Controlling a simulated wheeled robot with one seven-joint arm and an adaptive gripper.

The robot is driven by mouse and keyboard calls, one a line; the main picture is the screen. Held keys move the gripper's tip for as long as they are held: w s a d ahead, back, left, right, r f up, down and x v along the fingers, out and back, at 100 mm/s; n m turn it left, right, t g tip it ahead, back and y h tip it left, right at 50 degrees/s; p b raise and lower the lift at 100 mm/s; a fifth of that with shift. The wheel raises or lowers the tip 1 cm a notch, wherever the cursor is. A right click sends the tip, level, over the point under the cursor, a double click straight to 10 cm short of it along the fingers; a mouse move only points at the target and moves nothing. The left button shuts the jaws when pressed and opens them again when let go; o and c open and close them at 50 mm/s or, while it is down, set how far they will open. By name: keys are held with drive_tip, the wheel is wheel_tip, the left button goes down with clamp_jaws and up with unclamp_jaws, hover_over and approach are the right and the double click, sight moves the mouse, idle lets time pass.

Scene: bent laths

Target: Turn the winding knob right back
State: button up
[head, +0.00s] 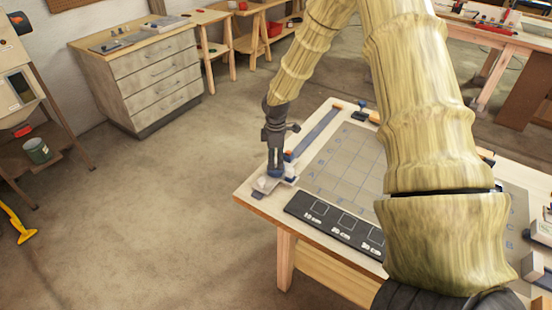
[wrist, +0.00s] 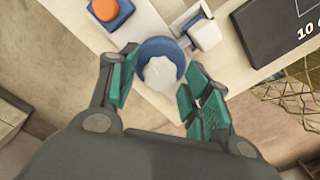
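The winding knob (wrist: 161,68) is a round blue piece with a pale middle, seen from above in the wrist view. In the head view its blue side (head: 275,173) shows under my gripper at the table's left corner. My gripper (wrist: 163,58) has its teal finger pads apart, one on each side of the knob. The pads stand close to its rim, and I cannot make out clear contact. My gripper in the head view (head: 275,164) points down over the knob. How far the knob is turned cannot be read.
An orange button on a blue base (wrist: 107,10) and a white block (wrist: 205,33) stand beside the knob. A black labelled strip (head: 335,224) and a gridded board (head: 340,160) lie on the table.

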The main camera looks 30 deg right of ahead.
sight(276, 161)
drive_tip(key=shift+r, duration=0.1)
wheel_tip(276, 161, up, 12)
idle(0.9)
idle(0.4)
